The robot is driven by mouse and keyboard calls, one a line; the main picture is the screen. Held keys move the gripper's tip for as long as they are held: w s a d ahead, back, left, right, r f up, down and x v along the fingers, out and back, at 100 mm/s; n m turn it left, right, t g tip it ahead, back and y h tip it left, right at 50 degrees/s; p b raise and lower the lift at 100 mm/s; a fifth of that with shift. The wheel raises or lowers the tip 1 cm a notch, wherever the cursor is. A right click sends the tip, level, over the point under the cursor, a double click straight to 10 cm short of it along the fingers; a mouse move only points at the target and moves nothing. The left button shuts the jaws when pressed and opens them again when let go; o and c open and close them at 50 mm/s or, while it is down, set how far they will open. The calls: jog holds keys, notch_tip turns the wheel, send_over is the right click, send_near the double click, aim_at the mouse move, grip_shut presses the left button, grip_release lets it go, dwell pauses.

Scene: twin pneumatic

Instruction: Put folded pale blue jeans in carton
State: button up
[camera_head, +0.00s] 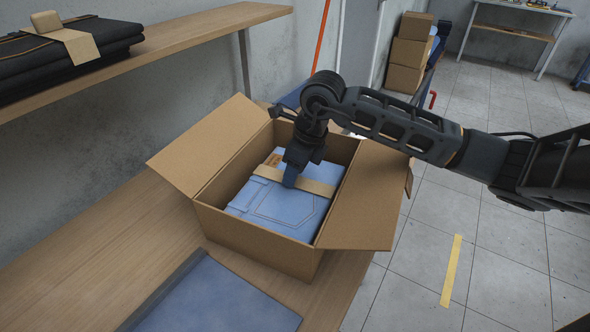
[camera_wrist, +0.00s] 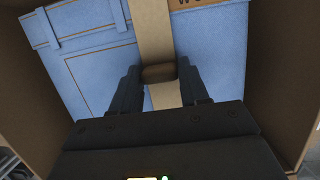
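The folded pale blue jeans (camera_head: 285,208) lie inside the open carton (camera_head: 255,242), with a tan band (camera_head: 312,186) around them and a brown label near the back. In the wrist view the jeans (camera_wrist: 100,72) fill the space between the carton walls. A small brown block (camera_wrist: 158,73) stands on the band. My gripper (camera_head: 289,184) reaches down into the carton. In the wrist view its two fingers (camera_wrist: 158,80) are close against both sides of the block and look shut on it. The jeans' underside is hidden.
The carton's side flaps stand folded outward on the wooden bench (camera_head: 110,232). A blue, grey-edged tray or mat (camera_head: 215,300) lies in front of it. A shelf (camera_head: 190,35) at upper left holds dark folded clothes (camera_head: 65,60). Stacked boxes (camera_head: 408,55) stand behind.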

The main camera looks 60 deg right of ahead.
jog(key=o, duration=0.4)
jog(key=shift+r, duration=0.1)
jog(key=shift+r+p, duration=0.2)
jog(key=shift+p, duration=0.1)
jog(key=b+v, duration=0.2)
jog(key=v, duration=0.9)
jog(key=shift+r, duration=0.35)
jog(key=shift+s+a, duration=0.1)
